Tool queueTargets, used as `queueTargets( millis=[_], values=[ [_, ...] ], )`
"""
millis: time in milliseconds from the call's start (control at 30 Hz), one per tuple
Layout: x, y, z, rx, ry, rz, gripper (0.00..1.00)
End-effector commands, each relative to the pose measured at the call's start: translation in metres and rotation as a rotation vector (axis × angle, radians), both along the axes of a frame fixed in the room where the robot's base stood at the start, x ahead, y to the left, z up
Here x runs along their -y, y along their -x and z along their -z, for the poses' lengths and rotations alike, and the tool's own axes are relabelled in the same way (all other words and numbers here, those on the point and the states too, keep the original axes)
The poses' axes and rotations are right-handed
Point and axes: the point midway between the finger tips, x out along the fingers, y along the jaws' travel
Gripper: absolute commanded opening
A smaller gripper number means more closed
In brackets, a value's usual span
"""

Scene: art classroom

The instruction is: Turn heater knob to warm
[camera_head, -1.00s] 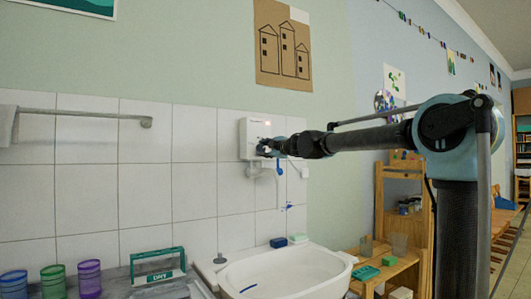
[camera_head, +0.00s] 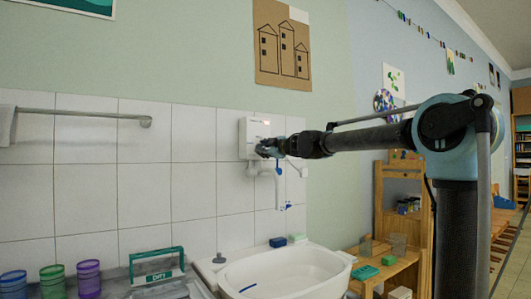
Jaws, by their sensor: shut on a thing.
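The white heater box (camera_head: 252,128) is fixed to the tiled wall above the sink, with a small reddish light near its top right. My gripper (camera_head: 262,148) is at the heater's lower front, at the end of my outstretched arm. It is shut on the heater knob, which the fingers hide, so the knob's setting cannot be read.
A white sink (camera_head: 285,272) stands below, with a blue sponge (camera_head: 277,242) and a green-topped block (camera_head: 298,238) on its back edge. A wooden shelf (camera_head: 400,205) stands at right.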

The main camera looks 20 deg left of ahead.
Motion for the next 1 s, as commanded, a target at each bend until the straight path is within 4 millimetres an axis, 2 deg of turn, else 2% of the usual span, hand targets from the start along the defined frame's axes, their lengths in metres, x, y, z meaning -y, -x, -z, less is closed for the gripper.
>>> queueTargets(
  millis=[67,100,167,200,633,1000],
  values=[
    [0.0,0.0,0.0,0.0,0.0,0.0,0.1],
    [0.0,0.0,0.0,0.0,0.0,0.0,0.39],
    [-0.001,0.0,0.0,0.0,0.0,-0.001,0.52],
    [-0.001,0.0,0.0,0.0,0.0,-0.001,0.55],
    [0.003,0.004,0.0,0.0,0.0,-0.001,0.55],
    [0.041,0.036,0.0,0.0,0.0,-0.001,0.55]
  ],
)
